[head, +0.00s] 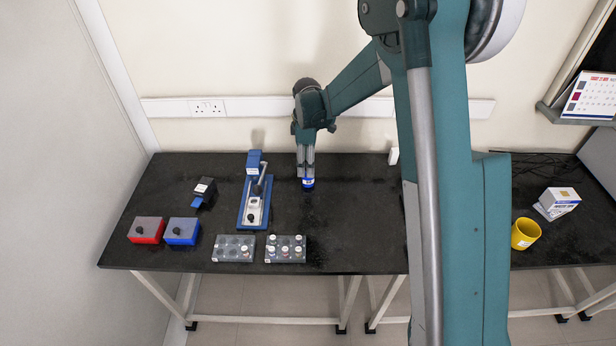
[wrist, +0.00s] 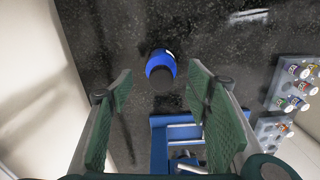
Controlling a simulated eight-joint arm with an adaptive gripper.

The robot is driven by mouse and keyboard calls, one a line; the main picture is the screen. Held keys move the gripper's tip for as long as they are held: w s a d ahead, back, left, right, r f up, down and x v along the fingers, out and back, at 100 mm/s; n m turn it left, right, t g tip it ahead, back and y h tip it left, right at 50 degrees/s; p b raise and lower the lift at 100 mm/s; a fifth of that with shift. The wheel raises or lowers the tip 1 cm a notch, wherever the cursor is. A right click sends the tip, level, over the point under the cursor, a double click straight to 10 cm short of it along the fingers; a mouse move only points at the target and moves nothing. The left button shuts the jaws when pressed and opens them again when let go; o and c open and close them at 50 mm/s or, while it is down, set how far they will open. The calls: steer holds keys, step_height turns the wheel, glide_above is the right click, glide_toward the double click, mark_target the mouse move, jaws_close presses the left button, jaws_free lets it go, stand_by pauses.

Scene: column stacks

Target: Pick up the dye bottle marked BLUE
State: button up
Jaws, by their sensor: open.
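A small blue bottle (head: 308,183) with a white patch stands on the black bench, right at the end of my gripper (head: 306,168), which points down. In the wrist view the blue bottle (wrist: 161,62) shows in the gap between the two green-padded fingers of my gripper (wrist: 159,80), near their tips. The fingers are open and spread wider than the bottle, with gaps on both sides. I cannot read any lettering on it. In the head view the fingers hide its upper part.
A blue-based stand (head: 254,195) is left of my gripper. Two grey racks (head: 233,249) (head: 286,249) holding small pots, a red box (head: 147,230) and a blue box (head: 182,231) are nearer the front. A yellow cup (head: 525,234) is far right. Bench right of the bottle is clear.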

steer(key=shift+f, duration=1.3)
steer(key=shift+s+f+b, duration=0.1)
steer(key=shift+f+b, duration=0.45)
steer(key=shift+f, duration=2.05)
steer(key=c, duration=1)
